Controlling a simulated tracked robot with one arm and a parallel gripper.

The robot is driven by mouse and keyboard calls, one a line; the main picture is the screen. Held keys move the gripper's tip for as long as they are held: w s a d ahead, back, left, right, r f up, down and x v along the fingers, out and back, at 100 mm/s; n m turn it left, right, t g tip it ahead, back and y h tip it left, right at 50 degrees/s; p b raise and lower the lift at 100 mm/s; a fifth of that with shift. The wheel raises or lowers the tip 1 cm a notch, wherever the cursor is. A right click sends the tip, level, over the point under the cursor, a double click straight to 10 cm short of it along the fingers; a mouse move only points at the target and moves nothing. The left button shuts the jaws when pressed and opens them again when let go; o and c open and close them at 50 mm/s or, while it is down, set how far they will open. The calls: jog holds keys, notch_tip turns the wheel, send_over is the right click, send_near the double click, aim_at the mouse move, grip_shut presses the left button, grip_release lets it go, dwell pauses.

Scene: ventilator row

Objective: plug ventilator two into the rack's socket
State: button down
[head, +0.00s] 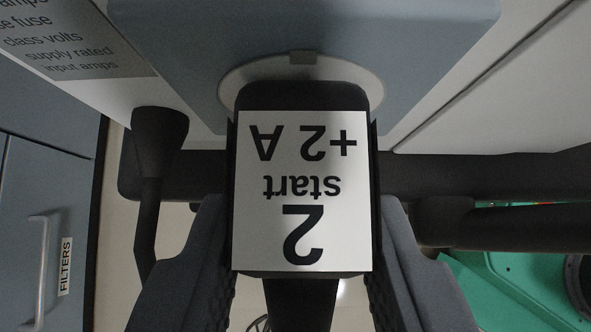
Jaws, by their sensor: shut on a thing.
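A black plug (302,98) with a white label (305,190) sits between the fingers of my gripper (303,270). The label is upside down in the picture and reads "2", "start" and "+2 A". My gripper is shut on the plug, one finger on each side. The plug's far end is up against or just in front of a pale round socket (231,85) on a blue-grey box. The contact itself is hidden behind the plug, so I cannot tell how deep it sits. A black cable runs down from the plug.
Another black plug (159,140) with its cable hangs at the left. A dark horizontal rail (480,172) crosses behind. A label plate about fuses and amps (70,38) is at upper left, a drawer marked "FILTERS" (64,267) at lower left. A green body (520,285) is at lower right.

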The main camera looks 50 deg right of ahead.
jog(key=shift+s+a, duration=0.2)
jog(key=shift+a, duration=0.05)
dwell(0.3)
jog(key=shift+s+a+b, duration=0.65)
jog(key=shift+a+b, duration=0.1)
jog(key=shift+a, duration=0.2)
jog(key=shift+s+a+b, duration=0.65)
jog(key=shift+a+b, duration=0.1)
jog(key=shift+a, duration=0.2)
